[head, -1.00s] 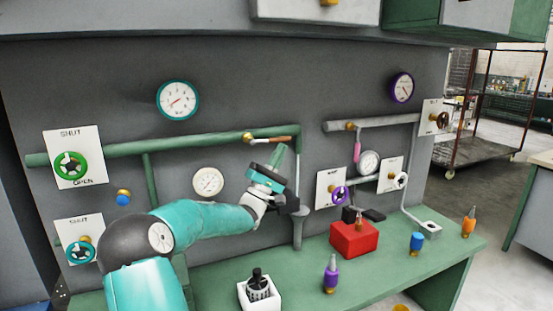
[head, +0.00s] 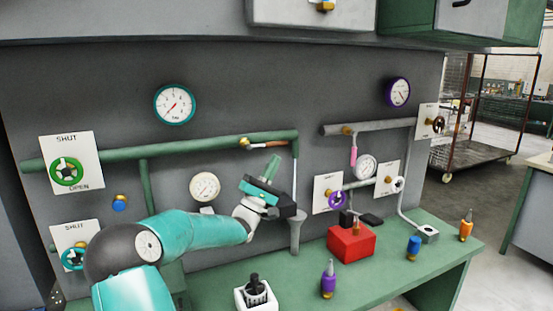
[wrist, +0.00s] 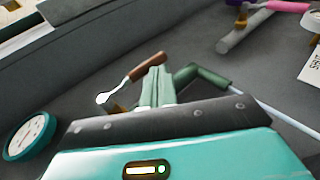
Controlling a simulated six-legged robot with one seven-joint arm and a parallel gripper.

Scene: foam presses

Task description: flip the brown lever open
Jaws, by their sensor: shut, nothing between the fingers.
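The brown lever (head: 268,144) sits on a brass valve (head: 244,142) on the green pipe, its handle pointing right along the pipe. In the wrist view the brown handle (wrist: 148,67) rises to the right from a pale metal shank, just beyond and left of my fingertips. My gripper (head: 273,160) is shut and empty, below the lever's right half, with its fingers pointing up. The shut fingers also show in the wrist view (wrist: 157,80). A small gap seems to separate them from the handle, but contact is hard to judge.
The green pipe (head: 190,148) bends down at its right end into a thin pale pipe (head: 294,185) beside my gripper. A white gauge (head: 205,186) is on the wall to the left. A red box (head: 350,244) and several small bottles stand on the green bench.

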